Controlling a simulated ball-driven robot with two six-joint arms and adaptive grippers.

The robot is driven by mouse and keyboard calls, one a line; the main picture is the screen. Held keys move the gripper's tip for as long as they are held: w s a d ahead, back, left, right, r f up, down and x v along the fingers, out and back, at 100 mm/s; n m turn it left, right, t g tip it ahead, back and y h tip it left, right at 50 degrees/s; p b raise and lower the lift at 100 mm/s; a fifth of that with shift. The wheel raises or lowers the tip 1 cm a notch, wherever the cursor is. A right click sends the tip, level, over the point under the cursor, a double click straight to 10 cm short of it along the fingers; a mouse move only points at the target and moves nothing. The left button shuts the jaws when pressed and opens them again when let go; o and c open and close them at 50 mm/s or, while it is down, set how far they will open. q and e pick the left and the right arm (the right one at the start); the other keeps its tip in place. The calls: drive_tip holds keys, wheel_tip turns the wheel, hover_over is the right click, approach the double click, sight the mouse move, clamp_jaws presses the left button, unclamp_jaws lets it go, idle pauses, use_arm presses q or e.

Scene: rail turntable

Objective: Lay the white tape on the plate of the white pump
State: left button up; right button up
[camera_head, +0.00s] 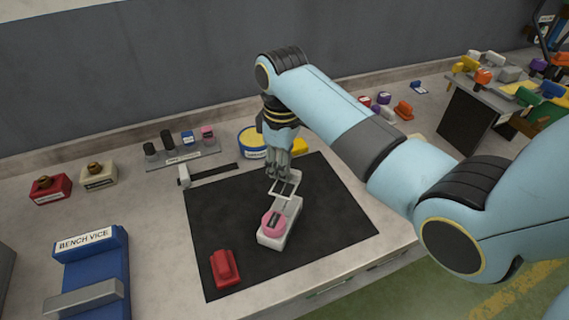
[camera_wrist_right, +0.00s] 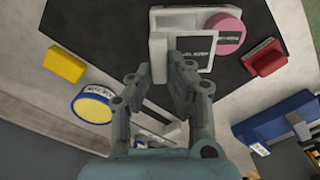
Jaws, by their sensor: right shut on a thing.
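A white body with a pink round part, which I take for the white pump (camera_head: 272,238), stands on the mat close in front. The tape overlaps its far end in the picture; I cannot tell whether they touch. The fingers hide part of the tape. My left gripper is not in view.
The black mat (camera_head: 320,238) has free room to the right. A red block (camera_head: 225,268) lies at its near left. A blue bench vice (camera_head: 90,265) stands left. A yellow-blue tin (camera_head: 252,145) and a labelled rack (camera_head: 180,160) stand behind. A cluttered side table (camera_head: 470,122) is at right.

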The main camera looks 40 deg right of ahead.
drive_tip(key=shift+f, duration=0.6)
drive_tip(key=shift+f+b, duration=0.6)
drive_tip(key=shift+f, duration=0.35)
drive_tip(key=shift+f+b, duration=0.4)
drive_tip(key=shift+f, duration=0.55)
drive_tip(key=shift+d+f, duration=0.1)
drive_tip(key=shift+f, duration=0.35)
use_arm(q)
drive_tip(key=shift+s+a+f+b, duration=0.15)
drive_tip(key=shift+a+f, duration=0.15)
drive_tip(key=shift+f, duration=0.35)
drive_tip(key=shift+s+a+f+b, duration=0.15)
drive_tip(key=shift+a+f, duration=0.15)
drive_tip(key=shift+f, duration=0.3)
use_arm(e)
drive_tip(key=shift+f, duration=0.25)
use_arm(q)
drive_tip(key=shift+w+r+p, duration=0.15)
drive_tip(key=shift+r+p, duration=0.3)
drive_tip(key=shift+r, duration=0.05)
use_arm(e)
drive_tip(key=shift+f, duration=0.25)
drive_tip(key=o, duration=0.8)
